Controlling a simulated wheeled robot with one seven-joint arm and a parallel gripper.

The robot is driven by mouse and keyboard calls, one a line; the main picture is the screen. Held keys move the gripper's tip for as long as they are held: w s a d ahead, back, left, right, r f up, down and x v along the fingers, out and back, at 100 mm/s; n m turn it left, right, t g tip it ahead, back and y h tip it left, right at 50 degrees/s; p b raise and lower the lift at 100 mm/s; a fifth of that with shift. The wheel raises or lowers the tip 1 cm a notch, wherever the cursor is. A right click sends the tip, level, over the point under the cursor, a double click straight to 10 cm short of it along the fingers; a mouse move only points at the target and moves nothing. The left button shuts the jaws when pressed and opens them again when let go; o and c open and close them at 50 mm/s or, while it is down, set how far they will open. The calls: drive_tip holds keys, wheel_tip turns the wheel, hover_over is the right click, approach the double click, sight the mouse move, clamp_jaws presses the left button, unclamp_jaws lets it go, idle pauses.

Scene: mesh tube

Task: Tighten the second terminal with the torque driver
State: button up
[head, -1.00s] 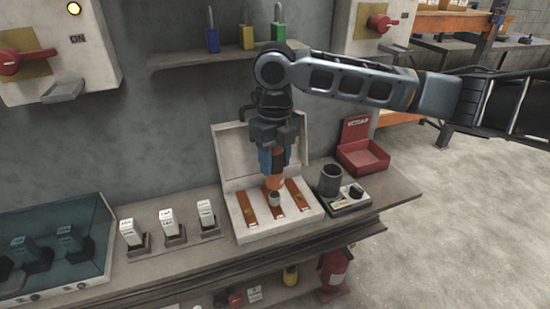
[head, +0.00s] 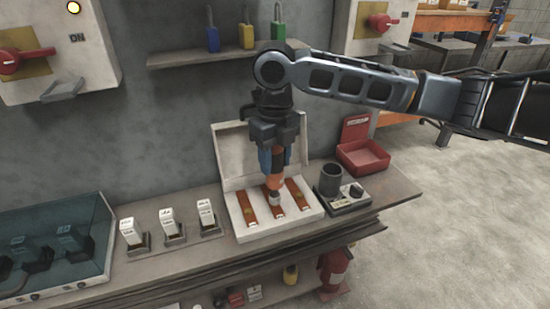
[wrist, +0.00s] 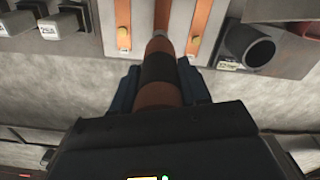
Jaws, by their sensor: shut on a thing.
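The torque driver (head: 274,182) is orange and black with a grey tip. My gripper (head: 276,158) is shut on it and holds it upright, tip down. Its tip is over the middle copper bar, the second terminal (head: 273,206), in the open white terminal box (head: 240,222); whether it touches the bar I cannot tell. The driver also shows in the wrist view (wrist: 158,68), between my blue-grey fingers. The left bar (head: 247,208) and the right bar (head: 298,194) are uncovered. The driver hides part of the middle bar.
A dark cup (head: 331,178) and a small base with a knob stand right of the box, with a red open bin (head: 363,152) behind. Several white-topped blocks (head: 168,222) stand to the left, beside a glass-fronted case (head: 60,245). A shelf with padlocks (head: 247,37) is above.

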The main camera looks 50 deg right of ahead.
drive_tip(key=shift+f+b, duration=0.85)
idle(1.8)
drive_tip(key=shift+r, duration=0.2)
idle(0.4)
